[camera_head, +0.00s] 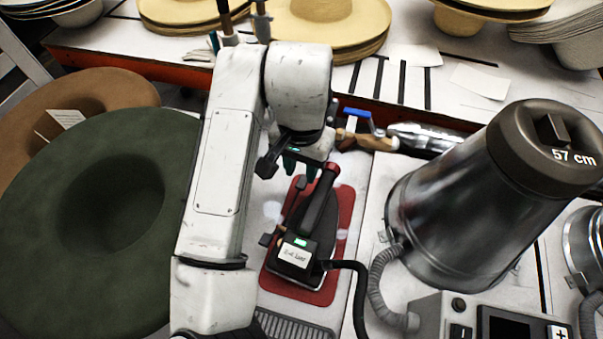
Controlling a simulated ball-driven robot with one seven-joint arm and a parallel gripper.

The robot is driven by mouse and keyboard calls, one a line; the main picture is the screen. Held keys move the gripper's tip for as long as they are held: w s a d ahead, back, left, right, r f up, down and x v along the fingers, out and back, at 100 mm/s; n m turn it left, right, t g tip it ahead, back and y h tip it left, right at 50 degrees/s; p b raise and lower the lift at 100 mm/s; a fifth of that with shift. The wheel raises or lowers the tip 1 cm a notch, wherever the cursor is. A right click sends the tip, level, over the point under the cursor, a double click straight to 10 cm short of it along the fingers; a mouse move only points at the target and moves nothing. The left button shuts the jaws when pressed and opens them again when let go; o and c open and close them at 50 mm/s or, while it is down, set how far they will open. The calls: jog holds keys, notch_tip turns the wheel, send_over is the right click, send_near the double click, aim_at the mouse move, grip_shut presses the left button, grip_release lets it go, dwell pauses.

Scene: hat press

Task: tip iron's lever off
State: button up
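The iron (312,215) is dark with a long black handle and a red cap at its far end. It rests on a red mat (338,240) at the middle of the view. A small green light (300,242) glows near its close end, above a white label. A small dark lever-like part (266,240) sticks out on its left side; its exact setting is too small to tell. My gripper (300,168) hangs over the far part of the iron, left of the red cap. Its dark fingertips point down, and their gap and any contact with the iron are unclear.
A black cord (358,290) runs right from the iron. A large metal hat press (465,205) marked 57 cm stands at the right. A green felt hat (60,230) is at the left. A wooden-handled tool (368,140) and stacked straw hats (335,22) lie behind.

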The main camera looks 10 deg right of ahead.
aim_at(302, 183)
jog(key=shift+f, duration=1.75)
jog(key=shift+c, duration=0.4)
grip_shut()
